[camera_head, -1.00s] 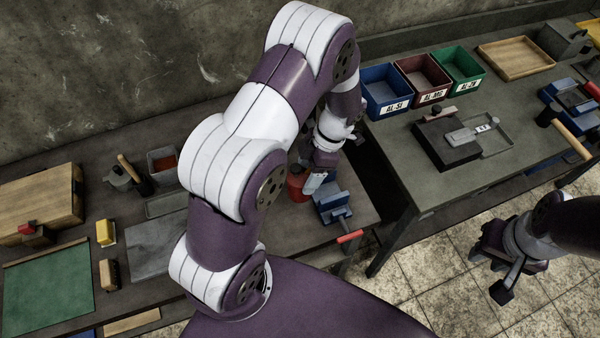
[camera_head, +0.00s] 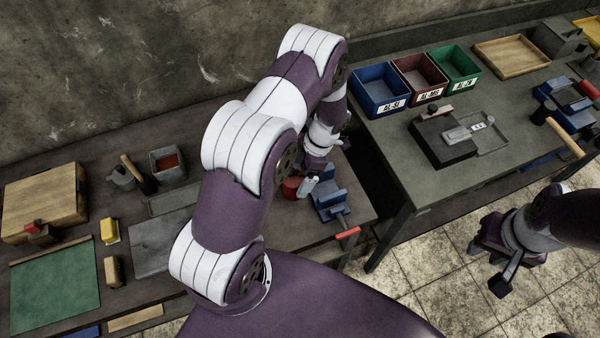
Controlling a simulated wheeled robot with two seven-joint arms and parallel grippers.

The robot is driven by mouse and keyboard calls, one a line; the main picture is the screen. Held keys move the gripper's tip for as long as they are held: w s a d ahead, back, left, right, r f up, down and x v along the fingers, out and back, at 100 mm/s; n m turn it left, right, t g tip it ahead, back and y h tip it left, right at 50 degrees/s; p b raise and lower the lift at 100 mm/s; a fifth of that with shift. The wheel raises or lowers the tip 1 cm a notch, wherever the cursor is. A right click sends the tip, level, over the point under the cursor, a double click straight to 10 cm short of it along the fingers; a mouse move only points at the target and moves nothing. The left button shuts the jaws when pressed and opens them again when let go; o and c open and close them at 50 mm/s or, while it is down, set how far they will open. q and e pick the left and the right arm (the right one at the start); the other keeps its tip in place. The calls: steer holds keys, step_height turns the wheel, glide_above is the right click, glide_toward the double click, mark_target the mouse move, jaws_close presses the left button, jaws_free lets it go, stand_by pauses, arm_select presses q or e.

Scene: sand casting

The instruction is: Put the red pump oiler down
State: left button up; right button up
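The red pump oiler (camera_head: 291,187) is at the right end of the left workbench, just left of a blue vise. My arm and gripper hide part of it. My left gripper (camera_head: 306,186) is at the oiler, pointing down, with a pale finger in front of its right side. I cannot tell whether the fingers grip it or whether its base rests on the bench. My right gripper (camera_head: 492,271) is at the right over the tiled floor, with its fingers apart and nothing between them.
The blue vise (camera_head: 329,199) with a red-ended handle stands close to the oiler's right. A grey metal plate (camera_head: 160,245) lies to the left on the bench. The second table (camera_head: 400,150) holds blue, dark red and green bins. A gap separates the two tables.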

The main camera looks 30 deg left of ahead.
arm_select(q)
steer(key=shift+r, duration=0.1)
steer(key=b+v, duration=0.2)
steer(key=v, duration=0.4)
steer(key=shift+w, duration=0.2)
steer(key=p+v, duration=0.3)
steer(key=v, duration=0.3)
steer(key=s+d+r+m+t+h, duration=0.1)
steer(key=s+r+m, duration=0.4)
steer(key=m, duration=0.8)
steer(key=s+d+r+m+t+h, duration=0.1)
steer(key=s+r+m+t, duration=0.3)
steer(key=m, duration=0.9)
steer(key=s+r, duration=0.2)
steer(key=s, duration=0.2)
steer(key=shift+d+h, duration=0.3)
steer(key=shift+s, duration=0.15)
